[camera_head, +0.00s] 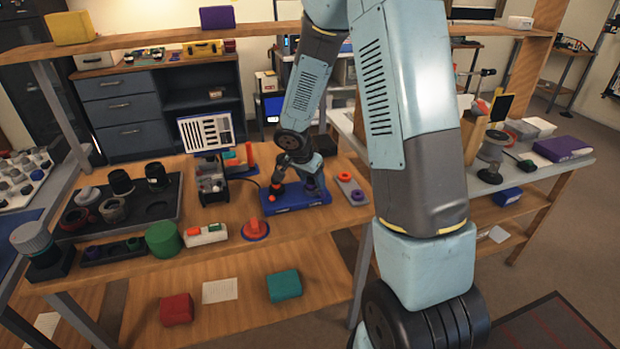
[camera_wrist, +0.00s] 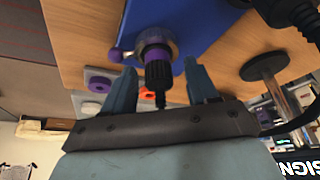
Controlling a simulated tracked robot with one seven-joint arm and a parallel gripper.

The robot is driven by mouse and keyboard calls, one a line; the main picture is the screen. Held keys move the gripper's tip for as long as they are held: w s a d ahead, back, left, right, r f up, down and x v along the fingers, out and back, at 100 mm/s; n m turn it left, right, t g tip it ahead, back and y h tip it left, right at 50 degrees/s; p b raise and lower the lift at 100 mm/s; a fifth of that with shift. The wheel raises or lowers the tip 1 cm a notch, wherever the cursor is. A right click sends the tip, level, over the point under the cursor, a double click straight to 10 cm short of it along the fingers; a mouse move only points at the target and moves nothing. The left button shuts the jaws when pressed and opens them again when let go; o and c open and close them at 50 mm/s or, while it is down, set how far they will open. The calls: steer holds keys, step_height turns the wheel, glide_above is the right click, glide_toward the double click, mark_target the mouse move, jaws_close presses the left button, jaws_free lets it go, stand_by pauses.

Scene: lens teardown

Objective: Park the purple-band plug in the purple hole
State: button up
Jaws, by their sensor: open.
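The purple-band plug (camera_wrist: 158,74) has a black knurled body, with a purple collar (camera_wrist: 157,38) and a silver ring at its blue base (camera_wrist: 200,22). In the wrist view it sits between the two fingertips of my gripper (camera_wrist: 160,67), with gaps on both sides. My gripper is open. In the head view my gripper is over the blue base (camera_head: 290,206), and the arm partly hides the plug. A grey plate (camera_head: 351,187) to the right has a red ring and a purple ring (camera_head: 357,195). The purple ring also shows in the wrist view (camera_wrist: 99,84).
A lit panel on a stand (camera_head: 206,132) is left of the base. A red-orange part (camera_head: 255,229) lies in front. A dark tray (camera_head: 155,208) with lens parts is further left.

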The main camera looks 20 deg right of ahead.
jaws_close()
stand_by(0.8)
steer(key=shift+r, duration=1)
stand_by(1.0)
steer(key=shift+r, duration=2)
steer(key=shift+r, duration=0.1)
